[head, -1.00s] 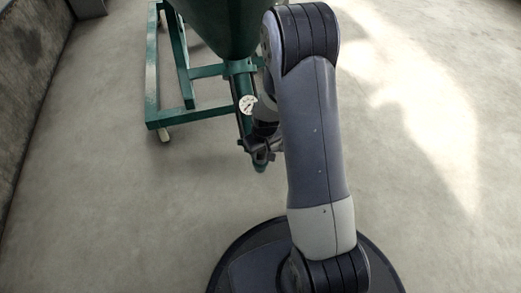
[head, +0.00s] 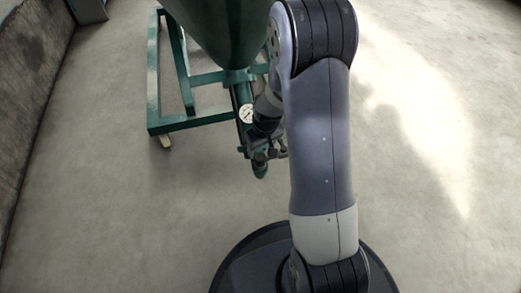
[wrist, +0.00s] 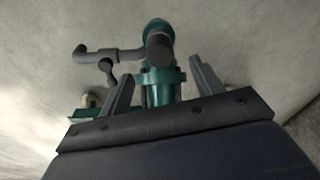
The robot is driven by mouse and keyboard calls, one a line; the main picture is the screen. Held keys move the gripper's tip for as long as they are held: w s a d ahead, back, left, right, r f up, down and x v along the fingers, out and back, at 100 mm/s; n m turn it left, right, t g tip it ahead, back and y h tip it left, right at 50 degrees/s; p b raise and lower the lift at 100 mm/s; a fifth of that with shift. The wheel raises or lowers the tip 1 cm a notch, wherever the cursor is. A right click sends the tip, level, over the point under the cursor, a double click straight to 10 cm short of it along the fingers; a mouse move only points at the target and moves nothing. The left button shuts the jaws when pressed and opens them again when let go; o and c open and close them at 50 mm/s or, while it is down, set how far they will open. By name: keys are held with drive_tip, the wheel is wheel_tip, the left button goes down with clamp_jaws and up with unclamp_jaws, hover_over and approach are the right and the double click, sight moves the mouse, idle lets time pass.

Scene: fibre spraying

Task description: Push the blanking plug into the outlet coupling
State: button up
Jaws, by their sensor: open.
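The green outlet pipe of the machine (head: 243,98) runs down from the hopper to a green outlet end (head: 260,170), where dark fittings and a lever sit. In the wrist view the green outlet end (wrist: 157,27) shows at the top, with a dark round part in front of it. I cannot tell whether that part is the blanking plug or belongs to the coupling. My gripper (wrist: 158,70) is open, its two fingers on either side of the green pipe in the picture. Nothing is visibly held. In the head view, my arm partly hides the gripper.
A green hopper (head: 215,30) stands on a green frame (head: 190,122) with feet. A round white gauge (head: 246,113) is on the pipe. Dark bent handles (wrist: 105,53) stick out left of the outlet in the wrist view. A wall (head: 30,80) lies left; the floor at right is clear.

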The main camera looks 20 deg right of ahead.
sight(260, 157)
drive_tip(key=r, duration=0.2)
drive_tip(key=r+p, duration=0.1)
drive_tip(key=shift+s+r, duration=0.15)
drive_tip(key=shift+s, duration=0.15)
drive_tip(key=f+b, duration=0.1)
drive_tip(key=f, duration=0.2)
drive_tip(key=w+f+b, duration=0.1)
drive_tip(key=f+b, duration=0.1)
drive_tip(key=f, duration=0.2)
drive_tip(key=f+b, duration=0.2)
drive_tip(key=f, duration=0.1)
drive_tip(key=shift+w+a+f, duration=0.15)
drive_tip(key=shift+w+f, duration=0.1)
drive_tip(key=shift+f, duration=0.1)
drive_tip(key=shift+r+p, duration=0.5)
drive_tip(key=shift+r, duration=0.1)
drive_tip(key=shift+f, duration=0.15)
